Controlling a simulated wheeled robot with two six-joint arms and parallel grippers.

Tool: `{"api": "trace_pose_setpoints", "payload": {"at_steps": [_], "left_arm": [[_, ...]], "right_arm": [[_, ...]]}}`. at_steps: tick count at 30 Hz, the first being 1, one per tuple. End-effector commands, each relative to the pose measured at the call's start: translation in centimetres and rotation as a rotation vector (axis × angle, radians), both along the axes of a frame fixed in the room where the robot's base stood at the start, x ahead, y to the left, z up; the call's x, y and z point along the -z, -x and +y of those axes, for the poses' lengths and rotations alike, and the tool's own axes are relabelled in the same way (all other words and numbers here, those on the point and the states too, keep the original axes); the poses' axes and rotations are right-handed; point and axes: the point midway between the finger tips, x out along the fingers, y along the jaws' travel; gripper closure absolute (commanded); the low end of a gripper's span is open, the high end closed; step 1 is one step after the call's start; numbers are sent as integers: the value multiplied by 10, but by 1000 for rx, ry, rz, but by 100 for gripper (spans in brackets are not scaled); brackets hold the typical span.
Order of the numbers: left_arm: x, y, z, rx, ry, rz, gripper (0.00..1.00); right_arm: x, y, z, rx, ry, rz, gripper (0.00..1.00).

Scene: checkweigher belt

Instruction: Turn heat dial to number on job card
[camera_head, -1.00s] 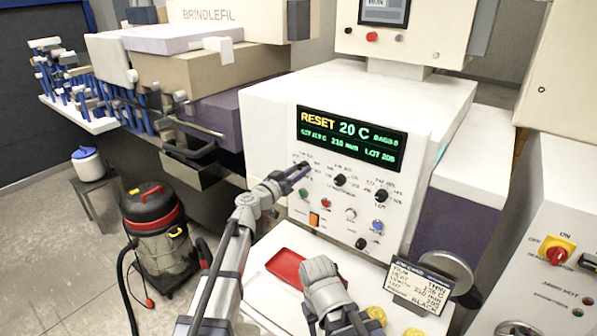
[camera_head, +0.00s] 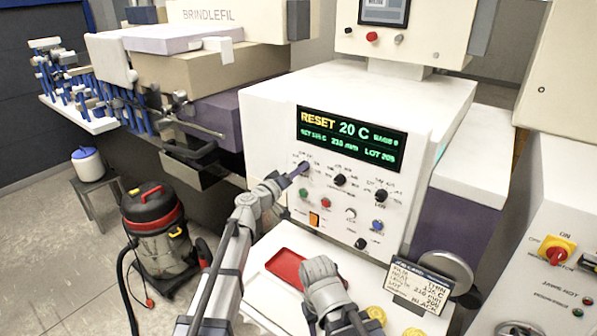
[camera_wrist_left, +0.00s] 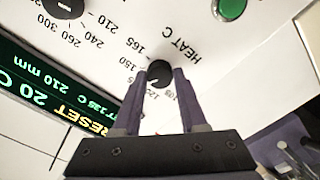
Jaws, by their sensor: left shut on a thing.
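The heat dial is a small black knob (camera_wrist_left: 160,73) under the "HEAT C" print, with numbers around it. My left gripper (camera_wrist_left: 160,82) has its two dark fingers closed on either side of the knob. In the head view the left gripper (camera_head: 303,168) is at the left of the panel and hides the dial. The display (camera_head: 352,138) reads "RESET 20 C", with a small set value that looks like 135 C. The job card (camera_head: 420,287) stands at lower right; its heat line looks like 135 C but is blurred. My right gripper (camera_head: 319,272) is low before the panel, its jaws unclear.
Two more black dials (camera_head: 340,180) (camera_head: 381,196) sit right of the heat dial. Buttons and a small knob lie below. A red tray (camera_head: 285,267) and yellow discs (camera_head: 376,313) lie on the white shelf. A red-topped vacuum (camera_head: 155,225) stands on the floor at left.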

Motion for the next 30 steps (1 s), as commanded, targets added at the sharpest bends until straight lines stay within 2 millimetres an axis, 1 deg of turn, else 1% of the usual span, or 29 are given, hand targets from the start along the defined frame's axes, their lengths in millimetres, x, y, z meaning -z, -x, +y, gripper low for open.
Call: {"api": "trace_pose_setpoints", "payload": {"at_steps": [9, 23, 24, 30], "left_arm": [[0, 0, 0, 0, 75, 55, 100], [0, 0, 0, -1, 84, 62, 100], [0, 0, 0, -1, 84, 62, 56], [0, 0, 0, -1, 84, 62, 34]], "right_arm": [[0, 0, 0, 0, 0, 0, 50], [0, 0, 0, 0, 0, 0, 50], [0, 0, 0, 0, 0, 0, 50], [0, 0, 0, 0, 0, 0, 50]]}}
